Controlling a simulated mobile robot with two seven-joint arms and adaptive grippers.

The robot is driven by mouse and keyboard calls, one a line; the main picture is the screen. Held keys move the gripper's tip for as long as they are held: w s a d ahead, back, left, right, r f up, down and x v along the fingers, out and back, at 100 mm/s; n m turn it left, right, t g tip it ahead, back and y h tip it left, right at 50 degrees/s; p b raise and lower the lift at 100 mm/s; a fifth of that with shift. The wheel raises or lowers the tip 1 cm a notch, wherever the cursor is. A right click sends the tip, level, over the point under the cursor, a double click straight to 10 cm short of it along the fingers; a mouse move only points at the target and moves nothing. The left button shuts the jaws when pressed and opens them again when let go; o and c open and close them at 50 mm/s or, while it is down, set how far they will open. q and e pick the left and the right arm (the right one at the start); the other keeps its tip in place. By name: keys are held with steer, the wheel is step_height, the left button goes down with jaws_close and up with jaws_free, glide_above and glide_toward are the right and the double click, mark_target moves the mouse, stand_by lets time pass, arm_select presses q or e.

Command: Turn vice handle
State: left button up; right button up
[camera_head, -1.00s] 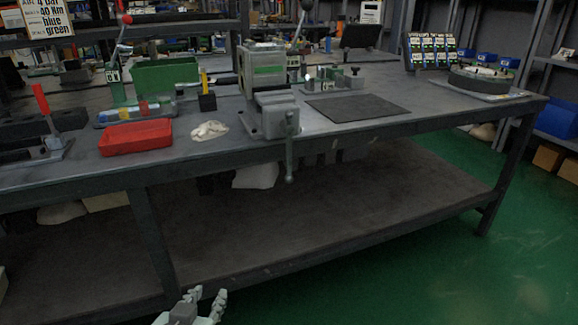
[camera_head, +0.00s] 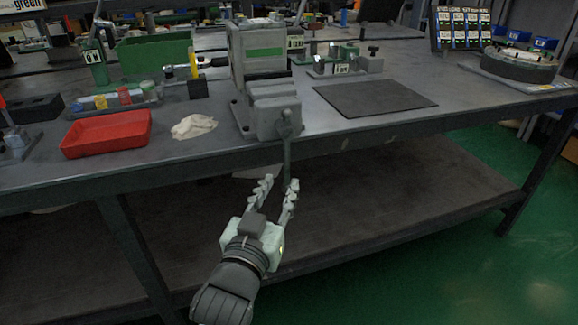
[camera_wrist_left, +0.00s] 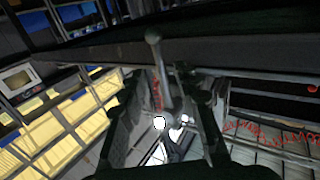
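The grey vice (camera_head: 265,85) stands at the table's front edge in the head view. Its handle (camera_head: 287,150) is a thin bar hanging nearly straight down in front of the edge. My left gripper (camera_head: 280,182) is open and points up at the handle's lower end, which overlaps its right finger in the picture. In the left wrist view the handle (camera_wrist_left: 160,72), with a round knob at one end, shows in line with the gap between the open fingers. I cannot tell whether either finger touches it. My right gripper is not in view.
The table's front edge (camera_head: 380,132) runs above my left gripper, with a lower shelf (camera_head: 400,205) beneath. A red tray (camera_head: 106,133) and a white cloth (camera_head: 193,127) lie left of the vice. A dark mat (camera_head: 375,99) lies to its right.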

mark_target(286, 174)
arm_select(q)
steer(key=x, duration=0.5)
steer(key=shift+w+d, duration=0.1)
steer(key=shift+w, duration=0.3)
jaws_close()
